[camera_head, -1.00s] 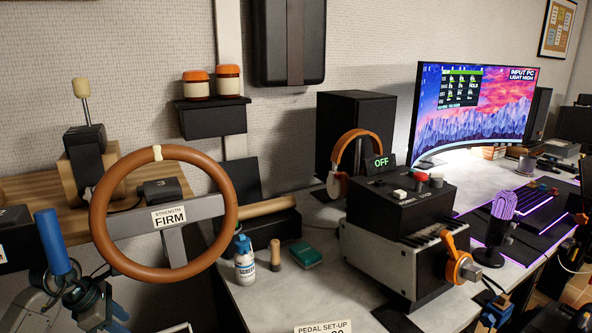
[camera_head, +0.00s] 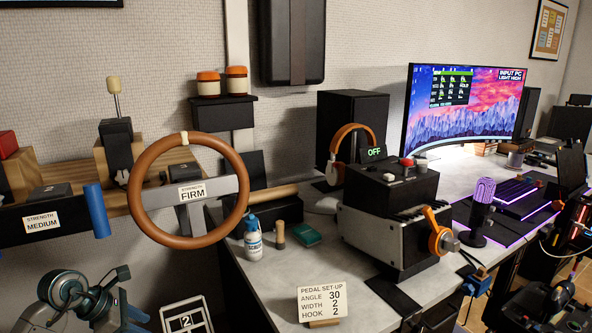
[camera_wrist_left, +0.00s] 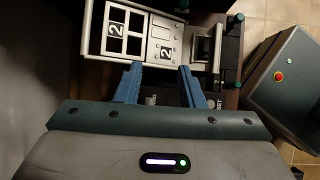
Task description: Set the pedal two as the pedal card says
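The pedal card (camera_head: 323,302) stands on the desk's front part; it reads angle 30, width 2, hook 2. A white pedal plate with square openings (camera_wrist_left: 128,44) is in the left wrist view, marked with a "2" label on its frame and another "2" beside it. Its top also shows at the bottom of the head view (camera_head: 187,318), cut off by the edge. My left gripper (camera_wrist_left: 160,68) is open, its two blue fingers apart at the plate's near edge with nothing held between them. Whether they touch the plate I cannot tell. My right gripper is not clearly seen.
The brown steering wheel (camera_head: 188,240) and a blue upright handle (camera_head: 97,210) are on the rig above my left arm. The desk holds a white bottle (camera_head: 253,240), a black-topped box (camera_head: 390,195) and a monitor (camera_head: 465,108). A dark mechanism (camera_wrist_left: 207,45) stands right of the plate.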

